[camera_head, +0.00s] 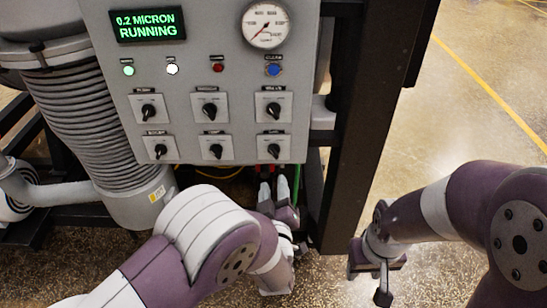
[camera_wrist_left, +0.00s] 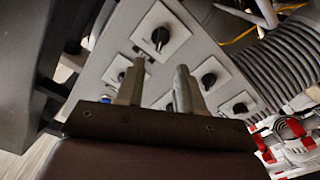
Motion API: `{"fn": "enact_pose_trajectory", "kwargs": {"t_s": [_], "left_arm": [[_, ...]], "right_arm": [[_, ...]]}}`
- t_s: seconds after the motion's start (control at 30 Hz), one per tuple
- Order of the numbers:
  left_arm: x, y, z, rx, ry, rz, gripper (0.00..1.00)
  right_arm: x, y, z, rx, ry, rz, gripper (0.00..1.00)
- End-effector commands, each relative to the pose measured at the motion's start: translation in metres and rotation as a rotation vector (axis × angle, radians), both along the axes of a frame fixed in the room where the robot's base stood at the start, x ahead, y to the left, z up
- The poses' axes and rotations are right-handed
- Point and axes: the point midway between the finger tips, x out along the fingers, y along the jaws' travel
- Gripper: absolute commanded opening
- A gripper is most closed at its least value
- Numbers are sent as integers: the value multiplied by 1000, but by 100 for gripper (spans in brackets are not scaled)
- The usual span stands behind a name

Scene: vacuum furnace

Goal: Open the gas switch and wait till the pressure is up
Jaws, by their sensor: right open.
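The grey control panel (camera_head: 190,85) carries several black rotary switches on white plates, in two rows. Their labels are too small to read, so I cannot tell which is the gas switch. The lower right switch (camera_head: 273,150) is closest to my left gripper (camera_head: 275,190), which is open and empty just below the panel's lower edge. In the left wrist view its two fingers (camera_wrist_left: 154,90) stand apart in front of the panel, with a switch (camera_wrist_left: 160,38) beyond them. The round pressure gauge (camera_head: 265,25) has a red needle pointing lower left. My right gripper (camera_head: 376,272) is open and away from the panel.
A green display (camera_head: 148,25) reads "0.2 MICRON RUNNING". Below it are lit green and white lamps, a red lamp and a blue button (camera_head: 273,70). A black frame post (camera_head: 365,130) stands right of the panel; a ribbed hose (camera_head: 80,115) is left. Floor at right is clear.

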Motion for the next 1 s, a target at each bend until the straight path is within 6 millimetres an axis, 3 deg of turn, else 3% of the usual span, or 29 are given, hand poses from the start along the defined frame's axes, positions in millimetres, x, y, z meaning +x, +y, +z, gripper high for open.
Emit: {"fn": "enact_pose_trajectory", "kwargs": {"t_s": [0.2,0.4,0.77,0.9,1.0], "left_arm": [[57,1,2,1,2,2,37],[94,0,1,2,3,-1,37],[104,0,0,3,3,-2,37],[104,0,0,3,3,-2,0],[104,0,0,3,3,-2,0]], "right_arm": [[0,0,11,0,0,0,43],[0,0,16,0,0,0,43],[0,0,17,0,0,0,43],[0,0,17,0,0,0,43],[0,0,17,0,0,0,43]]}}
